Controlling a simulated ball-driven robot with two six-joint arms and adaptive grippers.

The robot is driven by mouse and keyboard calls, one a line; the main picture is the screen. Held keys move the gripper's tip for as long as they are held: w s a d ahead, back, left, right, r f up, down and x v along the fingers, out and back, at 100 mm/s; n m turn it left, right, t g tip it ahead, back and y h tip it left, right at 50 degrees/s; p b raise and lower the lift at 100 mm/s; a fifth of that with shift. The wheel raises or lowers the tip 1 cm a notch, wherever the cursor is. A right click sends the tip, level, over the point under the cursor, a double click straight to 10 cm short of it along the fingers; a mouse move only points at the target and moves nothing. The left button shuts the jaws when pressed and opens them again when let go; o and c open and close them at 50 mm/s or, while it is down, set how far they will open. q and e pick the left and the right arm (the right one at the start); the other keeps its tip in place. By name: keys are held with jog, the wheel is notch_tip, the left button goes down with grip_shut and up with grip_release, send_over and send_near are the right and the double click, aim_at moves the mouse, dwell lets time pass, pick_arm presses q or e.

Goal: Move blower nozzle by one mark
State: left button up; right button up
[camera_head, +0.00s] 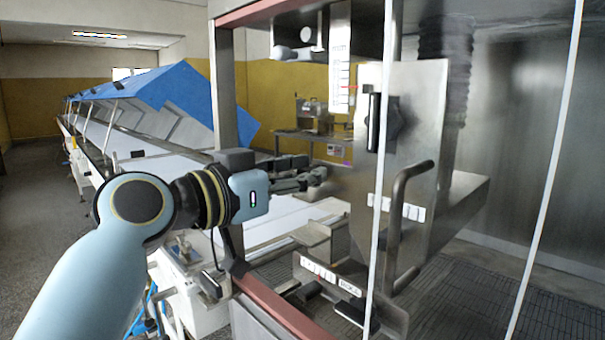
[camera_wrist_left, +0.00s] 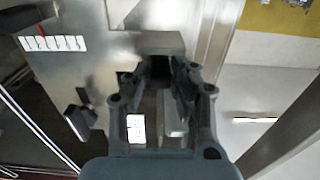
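A metal housing under a dark ribbed hose, which I take to be the blower nozzle, stands right of centre in the head view; its front plate (camera_head: 425,110) carries a black knob (camera_head: 395,124) and a grey bar handle (camera_head: 396,220). A vertical white scale (camera_head: 340,55) with red marks hangs at its upper left. A second scale strip (camera_head: 330,274) with a red pointer lies lower down. My left gripper (camera_head: 318,178) is open and empty, left of the plate; its fingers (camera_wrist_left: 165,90) stand apart in the left wrist view. My right gripper is out of view.
A pinkish frame rail (camera_head: 285,318) and a metal post (camera_head: 222,95) border the opening around my left arm. A long conveyor with blue covers (camera_head: 185,88) runs back left. A dark mesh belt (camera_head: 480,290) lies below the housing. Thin pale rods cross the right side.

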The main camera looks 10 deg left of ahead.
pick_arm(q)
grip_shut()
jog(key=shift+f+b, duration=0.65)
jog(key=o, duration=0.7)
grip_release()
jog(key=shift+r, duration=0.1)
jog(key=shift+s+a, duration=0.1)
